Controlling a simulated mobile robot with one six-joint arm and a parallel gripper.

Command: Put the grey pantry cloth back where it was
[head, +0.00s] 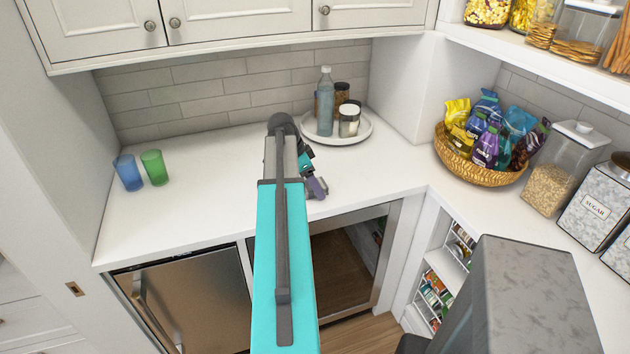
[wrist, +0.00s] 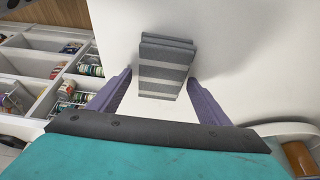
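The grey cloth (wrist: 165,68) has pale stripes and is folded into a small stack. In the wrist view it is on or just above the white counter, beyond and between my fingertips. My gripper (wrist: 160,78) has its two purple fingers spread, one to each side of the cloth, with a small gap at the left; contact at the right is unclear. In the head view my gripper (head: 316,186) is low over the counter, right of the middle. My arm hides the cloth there.
A round white tray (head: 362,132) with a bottle and jars stands just behind my gripper. Blue (head: 128,172) and green (head: 154,167) cups stand at left. A snack basket (head: 470,167) and canisters are at right. The counter's left middle is clear.

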